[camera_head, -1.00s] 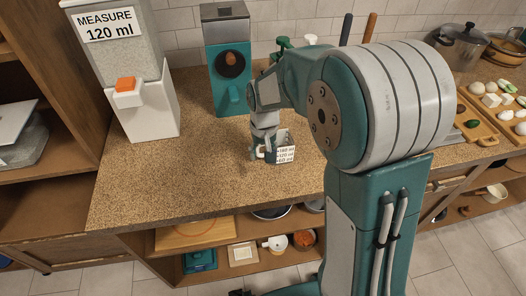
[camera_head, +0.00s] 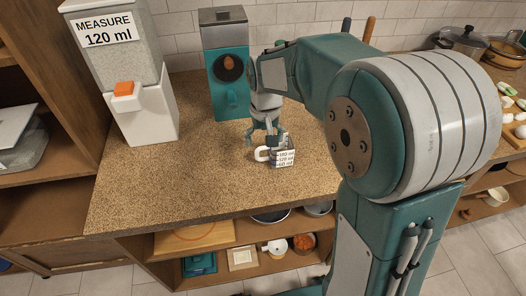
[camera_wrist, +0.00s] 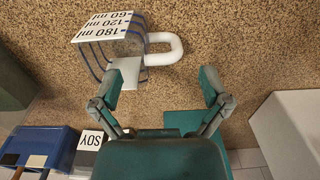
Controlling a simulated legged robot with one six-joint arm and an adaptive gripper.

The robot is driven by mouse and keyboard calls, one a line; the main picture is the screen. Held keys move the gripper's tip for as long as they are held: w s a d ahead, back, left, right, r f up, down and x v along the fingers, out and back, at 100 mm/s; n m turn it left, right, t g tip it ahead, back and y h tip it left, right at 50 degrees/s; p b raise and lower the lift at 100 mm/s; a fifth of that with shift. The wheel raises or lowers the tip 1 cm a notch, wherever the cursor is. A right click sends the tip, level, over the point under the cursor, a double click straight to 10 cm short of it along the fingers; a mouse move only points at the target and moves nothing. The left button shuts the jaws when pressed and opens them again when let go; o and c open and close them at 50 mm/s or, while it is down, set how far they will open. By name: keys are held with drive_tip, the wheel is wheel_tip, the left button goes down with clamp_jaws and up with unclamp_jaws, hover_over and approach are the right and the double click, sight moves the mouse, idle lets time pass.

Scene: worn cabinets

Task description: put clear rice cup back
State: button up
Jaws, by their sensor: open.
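The clear measuring cup (camera_head: 283,158) stands on the speckled countertop. It has a white label reading 180, 120 and 60 ml and a white handle on its left side in the head view. The cup also shows at the upper left of the wrist view (camera_wrist: 112,50), with blue lines on its clear walls. My gripper (camera_head: 263,140) is above and just behind the handle in the head view. In the wrist view my gripper (camera_wrist: 158,88) has its fingers spread wide with nothing between them.
A dispenser labelled MEASURE 120 ml (camera_head: 140,105) with an orange lever stands at the counter's left. A teal machine (camera_head: 227,70) stands at the back wall. Open counter lies left of the cup. A shelf below holds boxes and bowls. Pots (camera_head: 461,47) stand far right.

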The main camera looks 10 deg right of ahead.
wheel_tip(320, 180, up, 6)
drive_tip(key=shift+s+f, duration=0.1)
drive_tip(key=shift+f, duration=0.05)
drive_tip(key=s+d+r+t, duration=0.1)
drive_tip(key=s+d+t, duration=0.1)
drive_tip(key=s, duration=0.8)
drive_tip(key=s+d+r+t, duration=0.2)
drive_tip(key=s+t, duration=0.1)
drive_tip(key=s, duration=0.7)
drive_tip(key=shift+s+d+r+t, duration=0.25)
drive_tip(key=shift+s+r+t, duration=0.05)
drive_tip(key=shift+d, duration=0.1)
